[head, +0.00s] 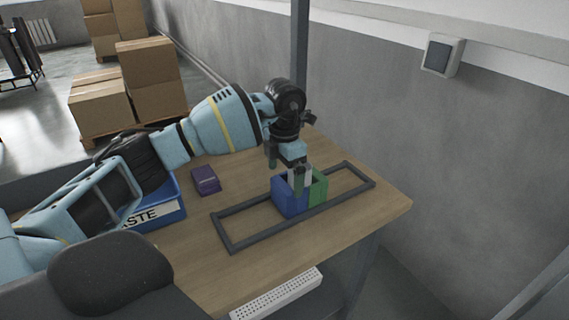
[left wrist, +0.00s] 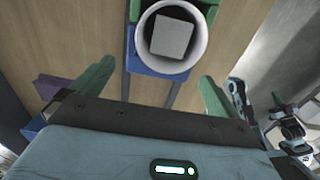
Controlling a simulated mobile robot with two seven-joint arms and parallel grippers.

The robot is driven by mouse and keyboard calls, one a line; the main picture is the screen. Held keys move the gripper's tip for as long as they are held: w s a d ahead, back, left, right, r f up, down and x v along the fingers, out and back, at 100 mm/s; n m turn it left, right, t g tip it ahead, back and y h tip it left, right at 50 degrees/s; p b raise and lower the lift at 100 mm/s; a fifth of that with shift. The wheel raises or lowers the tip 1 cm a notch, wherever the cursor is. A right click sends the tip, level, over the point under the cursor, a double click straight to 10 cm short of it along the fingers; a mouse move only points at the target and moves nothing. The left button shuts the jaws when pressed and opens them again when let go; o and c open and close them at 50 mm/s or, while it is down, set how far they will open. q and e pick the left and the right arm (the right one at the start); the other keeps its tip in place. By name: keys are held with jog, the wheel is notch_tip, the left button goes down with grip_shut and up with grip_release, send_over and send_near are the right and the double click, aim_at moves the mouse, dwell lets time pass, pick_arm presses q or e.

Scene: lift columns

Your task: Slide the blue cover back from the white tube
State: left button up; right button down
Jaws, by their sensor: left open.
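The blue cover (head: 287,198) stands on the table beside a green part (head: 318,188), inside a dark rectangular frame. In the left wrist view the round mouth of the white tube (left wrist: 202,43) shows, with a grey square-faced piece inside it. Blue (left wrist: 150,88) lies below the tube there and green (left wrist: 211,7) above it. My left gripper (head: 285,171) points down over the blue and green parts. Its green fingers are apart, one to each side below the tube in the left wrist view (left wrist: 148,92), with nothing between them.
The dark frame (head: 225,236) lies around the blue and green parts. A purple block (head: 206,181) and a blue bin (head: 170,216) with a partly hidden label stand to the left. A white perforated piece (head: 277,295) is at the front edge. The wall (head: 450,150) rises behind.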

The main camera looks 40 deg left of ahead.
aim_at(284, 184)
pick_arm(q)
jog(key=shift+f, duration=2.45)
jog(key=c, duration=1)
